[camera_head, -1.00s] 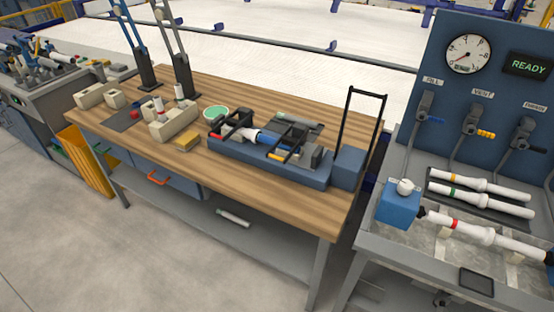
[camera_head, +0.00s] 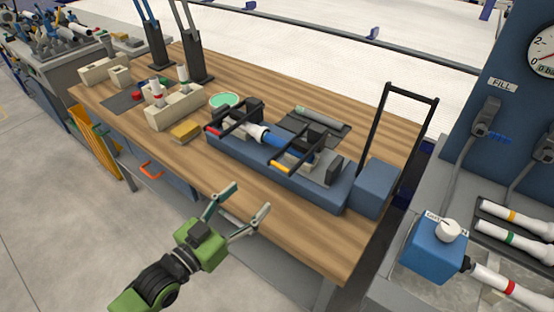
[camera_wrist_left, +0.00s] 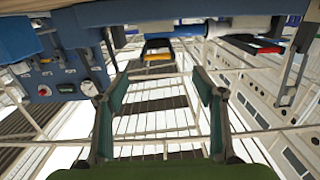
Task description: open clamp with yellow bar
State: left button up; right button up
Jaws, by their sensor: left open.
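The clamp with the yellow bar (camera_head: 282,167) is a black frame on the right part of the blue fixture (camera_head: 325,190); its bar lies low at the fixture's front edge. The yellow bar also shows in the left wrist view (camera_wrist_left: 157,57), above and beyond the fingers. My left gripper (camera_head: 248,200), green with teal and grey fingers, is open and empty in front of the table's front edge, to the left of and nearer than the yellow bar, and apart from it. In the left wrist view its fingers (camera_wrist_left: 158,88) are spread. My right gripper is in neither view.
A second black clamp with a red bar (camera_head: 213,131) is at the fixture's left end. A white and blue pipe (camera_head: 265,136) lies in the fixture. A yellow block (camera_head: 185,131) is to the left. A tall black handle frame (camera_head: 405,92) rises at the right end.

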aim_at(279, 167)
pick_arm(q)
jog(key=x, duration=0.4)
jog(key=r+p+x, duration=0.1)
jog(key=x, duration=0.7)
jog(key=shift+w+d+r+p, duration=0.1)
jog(key=shift+d+r+p, duration=0.2)
jog(key=shift+d, duration=0.15)
jog(key=shift+w+d+f, duration=0.1)
jog(key=shift+w+d, duration=0.2)
jog(key=shift+w, duration=0.05)
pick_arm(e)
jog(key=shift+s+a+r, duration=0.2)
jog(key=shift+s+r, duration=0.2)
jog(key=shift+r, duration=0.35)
